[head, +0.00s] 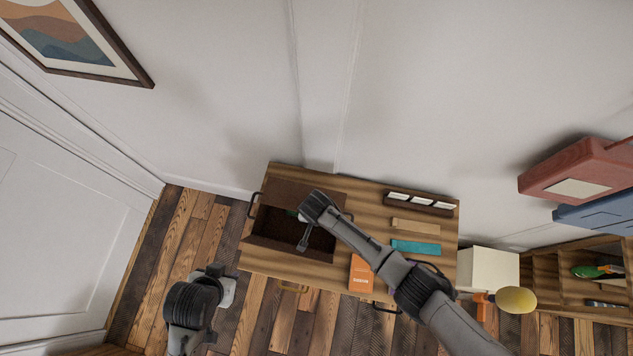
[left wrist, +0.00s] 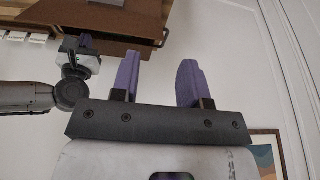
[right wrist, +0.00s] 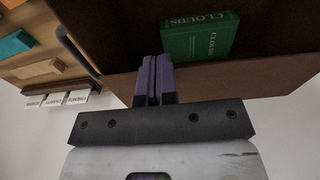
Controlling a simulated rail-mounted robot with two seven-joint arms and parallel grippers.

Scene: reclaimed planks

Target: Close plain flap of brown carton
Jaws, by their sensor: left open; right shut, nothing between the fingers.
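The brown carton (head: 314,238) stands open on the left part of a wooden cabinet. A brown flap (head: 300,183) shows on its wall side and another brown panel (head: 278,256) on its front side. Dark handles show at its left (head: 252,205) and right ends. A green book (right wrist: 199,37) marked CLOUDS lies inside. My right gripper (right wrist: 153,68) is shut and empty, at the carton's opening. My arm hides part of the carton in the head view. My left gripper (left wrist: 157,75) is open and empty, off the cabinet's left front corner; its fingertips are unclear in the head view.
On the cabinet top (head: 372,207) are a labelled rack (head: 421,204), a tan block (head: 415,227), a teal item (head: 415,247) and an orange book (head: 361,273). A white box (head: 488,268) and a shelf (head: 545,279) stand at right. The floor at left is clear.

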